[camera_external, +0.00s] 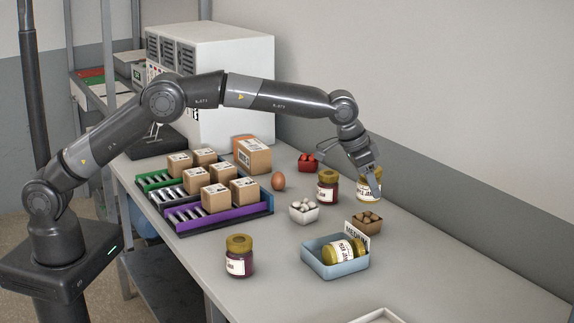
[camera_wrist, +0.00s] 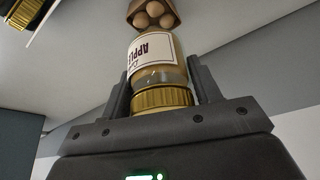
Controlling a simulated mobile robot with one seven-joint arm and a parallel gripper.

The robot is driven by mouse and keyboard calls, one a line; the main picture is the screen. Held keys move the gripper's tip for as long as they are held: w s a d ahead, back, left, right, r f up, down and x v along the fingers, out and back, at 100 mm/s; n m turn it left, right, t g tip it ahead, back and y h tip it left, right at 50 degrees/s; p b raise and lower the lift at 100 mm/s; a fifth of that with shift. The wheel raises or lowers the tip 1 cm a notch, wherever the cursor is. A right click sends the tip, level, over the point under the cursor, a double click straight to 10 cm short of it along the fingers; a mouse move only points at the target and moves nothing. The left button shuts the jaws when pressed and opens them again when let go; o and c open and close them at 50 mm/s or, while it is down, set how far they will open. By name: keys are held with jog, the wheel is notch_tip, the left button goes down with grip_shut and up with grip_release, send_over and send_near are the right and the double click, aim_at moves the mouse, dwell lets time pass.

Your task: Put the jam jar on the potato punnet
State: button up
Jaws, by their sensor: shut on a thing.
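My gripper (camera_external: 364,168) is shut on a gold-lidded jar (camera_external: 369,189) of pale contents, near the wall at the table's far right. In the wrist view my gripper's fingers (camera_wrist: 157,85) stand either side of this jar (camera_wrist: 152,55), whose upside-down label reads "APPLE". The small brown potato punnet (camera_external: 359,228) stands in front of the held jar, behind the blue bin. The punnet also shows at the top of the wrist view (camera_wrist: 133,19), just past the jar's base. I cannot tell whether the jar clears the table.
A dark jam jar (camera_external: 327,190) stands left of the held jar, another (camera_external: 239,258) at the front. A blue bin (camera_external: 322,265) holds a lying yellow jar (camera_external: 345,252). Cartons sit on coloured racks (camera_external: 190,226) left.

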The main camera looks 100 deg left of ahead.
aim_at(369, 197)
jog(key=shift+a+f, duration=0.15)
jog(key=shift+f, duration=1.85)
jog(key=shift+f, duration=0.15)
jog(key=o, duration=1.2)
jog(key=shift+o, duration=0.2)
